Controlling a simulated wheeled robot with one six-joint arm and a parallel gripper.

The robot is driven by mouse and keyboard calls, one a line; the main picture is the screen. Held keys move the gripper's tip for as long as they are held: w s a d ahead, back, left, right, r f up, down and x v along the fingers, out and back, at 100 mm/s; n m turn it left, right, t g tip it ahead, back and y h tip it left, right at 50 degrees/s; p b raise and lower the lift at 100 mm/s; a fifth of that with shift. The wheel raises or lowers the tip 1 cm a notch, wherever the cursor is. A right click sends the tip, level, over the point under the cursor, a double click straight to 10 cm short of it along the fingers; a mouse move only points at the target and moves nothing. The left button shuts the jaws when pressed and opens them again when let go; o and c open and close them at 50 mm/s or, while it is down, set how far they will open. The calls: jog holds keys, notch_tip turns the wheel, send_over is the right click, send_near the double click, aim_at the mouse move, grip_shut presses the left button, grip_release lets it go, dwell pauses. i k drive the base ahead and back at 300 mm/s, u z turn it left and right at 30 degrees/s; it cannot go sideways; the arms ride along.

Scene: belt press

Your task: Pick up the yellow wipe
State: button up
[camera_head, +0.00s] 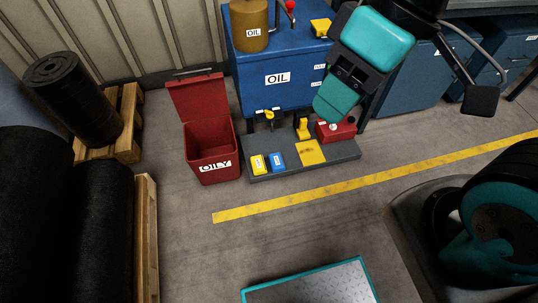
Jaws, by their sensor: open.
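A flat yellow square (309,152), which looks like the yellow wipe, lies on the grey platform (345,153) in front of the blue oil tank. A small dark smudge shows near its middle. My gripper (334,104) comes in from the upper right, dark and teal. It shows above and slightly right of the wipe in the picture, apart from it. It is open and nothing shows in it. Its fingertips are seen from behind, and it hides part of the tank.
An open red OILY bin (212,165) is left of the platform. The blue tank (275,80) stands behind.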

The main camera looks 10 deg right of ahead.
aim_at(258, 163)
jog(key=u, duration=0.35)
jog(key=i, duration=0.95)
jog(key=u, duration=0.7)
